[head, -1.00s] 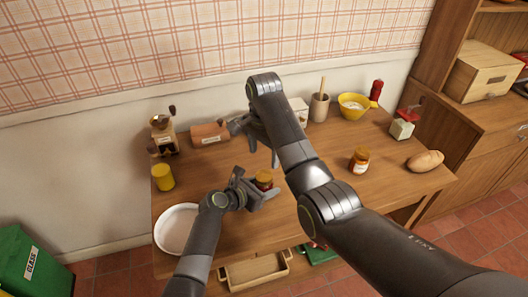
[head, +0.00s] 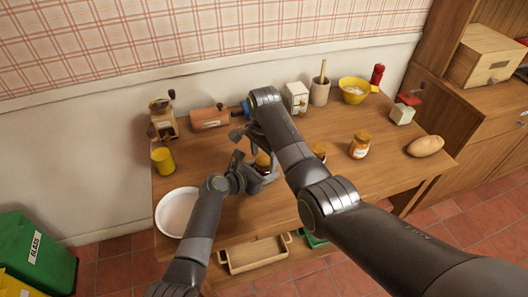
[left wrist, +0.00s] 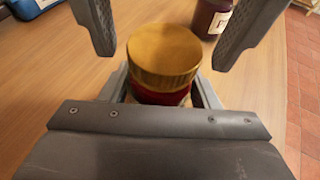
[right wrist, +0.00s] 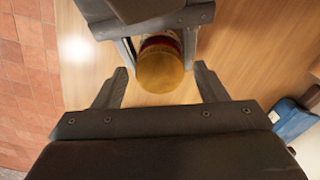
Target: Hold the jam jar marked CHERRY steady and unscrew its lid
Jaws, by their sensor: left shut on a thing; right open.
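A jam jar with a gold lid (left wrist: 164,56) and red contents stands between my left gripper's fingers (left wrist: 164,92). My left gripper is shut on the jar's body, below the lid. The lid also shows in the right wrist view (right wrist: 160,68) and, small, in the head view (head: 263,160). Its label is too hidden to read. My right gripper (right wrist: 160,85) is open, its fingers apart on either side of the lid with gaps. In the head view my right arm partly hides that gripper.
A dark jar (left wrist: 212,17) stands close by. A white bowl (head: 177,211) and yellow cup (head: 163,160) are left. A grinder (head: 162,120), canister (head: 320,92) and yellow bowl (head: 354,90) line the back.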

